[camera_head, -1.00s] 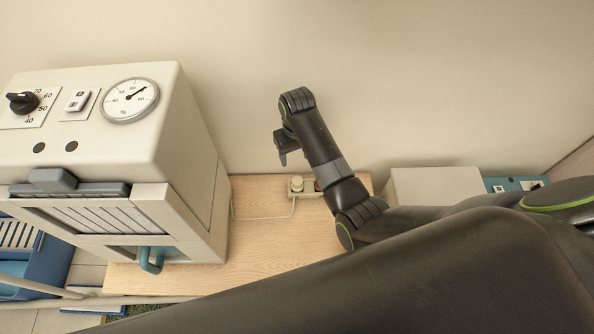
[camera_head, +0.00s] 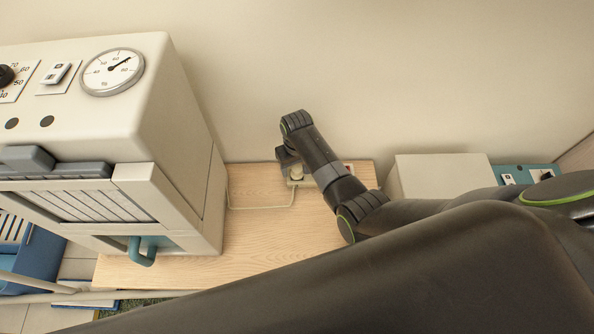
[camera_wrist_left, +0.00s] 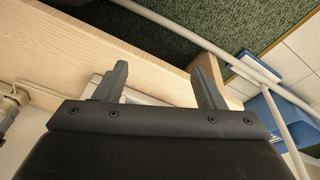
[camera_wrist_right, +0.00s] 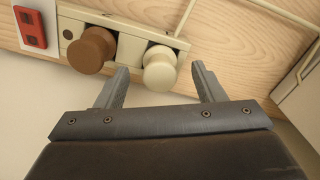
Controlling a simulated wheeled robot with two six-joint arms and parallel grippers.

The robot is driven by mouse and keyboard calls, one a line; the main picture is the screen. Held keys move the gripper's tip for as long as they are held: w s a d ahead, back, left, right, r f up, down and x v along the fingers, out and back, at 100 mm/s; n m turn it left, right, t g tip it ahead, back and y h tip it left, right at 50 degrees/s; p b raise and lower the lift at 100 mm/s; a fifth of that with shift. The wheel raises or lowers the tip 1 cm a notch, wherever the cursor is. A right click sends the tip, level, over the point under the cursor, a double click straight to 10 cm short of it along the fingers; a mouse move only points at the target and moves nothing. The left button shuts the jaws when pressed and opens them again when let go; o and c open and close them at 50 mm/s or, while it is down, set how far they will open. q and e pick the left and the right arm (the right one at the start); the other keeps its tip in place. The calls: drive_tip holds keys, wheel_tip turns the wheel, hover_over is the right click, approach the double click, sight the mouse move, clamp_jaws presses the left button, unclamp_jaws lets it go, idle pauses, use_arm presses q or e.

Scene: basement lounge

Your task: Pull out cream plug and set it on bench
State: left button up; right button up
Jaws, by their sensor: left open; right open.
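The cream plug (camera_wrist_right: 160,68) sits in a cream socket strip (camera_wrist_right: 130,27) on the wooden bench (camera_head: 265,225), beside a brown plug (camera_wrist_right: 92,50). My right gripper (camera_wrist_right: 160,84) is open. In the right wrist view the cream plug shows between and just beyond its fingertips, nearer the left finger; I cannot tell whether they touch. In the head view the cream plug (camera_head: 296,173) is partly hidden by my right gripper (camera_head: 287,160). My left gripper (camera_wrist_left: 160,78) is open and empty, with a bench edge beyond it in the left wrist view.
A large cream machine (camera_head: 185,140) with a dial stands on the left. A cream cord (camera_head: 262,207) runs from the strip towards it. A pale box (camera_head: 440,177) stands to the right. The bench front is clear. A red switch (camera_wrist_right: 32,28) lies beside the strip.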

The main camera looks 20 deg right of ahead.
sight(297, 167)
use_arm(q)
drive_tip(key=shift+w+d+r, duration=0.1)
drive_tip(key=shift+w+r, duration=0.05)
drive_tip(key=shift+r, duration=0.25)
use_arm(e)
drive_tip(key=shift+f, duration=0.85)
drive_tip(key=shift+c, duration=0.2)
drive_tip(key=c, duration=1.1)
drive_tip(key=shift+o, duration=0.2)
drive_tip(key=shift+r, duration=0.1)
use_arm(q)
drive_tip(key=shift+w+p+v, duration=0.15)
drive_tip(key=shift+p+v, duration=0.45)
drive_tip(key=shift+v, duration=0.05)
drive_tip(key=shift+w+p+v, duration=0.15)
drive_tip(key=shift+p+v, duration=0.4)
drive_tip(key=shift+v, duration=0.05)
use_arm(e)
drive_tip(key=shift+r, duration=1.05)
use_arm(q)
drive_tip(key=shift+w+p+v, duration=0.2)
drive_tip(key=shift+p+v, duration=0.7)
drive_tip(key=shift+w+p+v, duration=0.2)
drive_tip(key=shift+p+v, duration=0.75)
drive_tip(key=shift+w+p+v, duration=0.2)
drive_tip(key=shift+p+v, duration=0.7)
use_arm(e)
drive_tip(key=shift+r, duration=2.45)
